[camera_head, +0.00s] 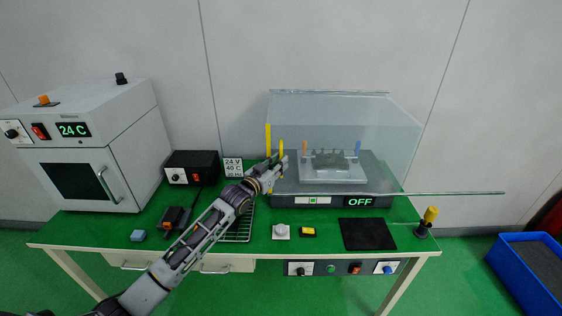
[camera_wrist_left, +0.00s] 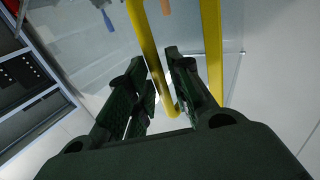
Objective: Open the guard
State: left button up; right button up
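The guard (camera_head: 395,140) is a clear box-like cover around a grey machine (camera_head: 290,184) at the back right of the bench. A yellow upright strip (camera_head: 268,138) and a yellow bar handle (camera_head: 282,147) show at its left. My left gripper (camera_head: 280,165) is at this handle. My right gripper is not in view.
A white oven (camera_head: 85,150) and a black box (camera_head: 190,167) stand left. A wire rack (camera_head: 240,225), a white button (camera_head: 281,231), a black mat (camera_head: 367,234) and a yellow-topped post (camera_head: 429,222) lie along the front. A thin rail (camera_head: 460,193) juts right past the bench.

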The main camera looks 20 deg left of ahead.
pick_arm(q)
jog(key=shift+w+d, duration=0.25)
jog(key=shift+w, duration=0.45)
grip_shut()
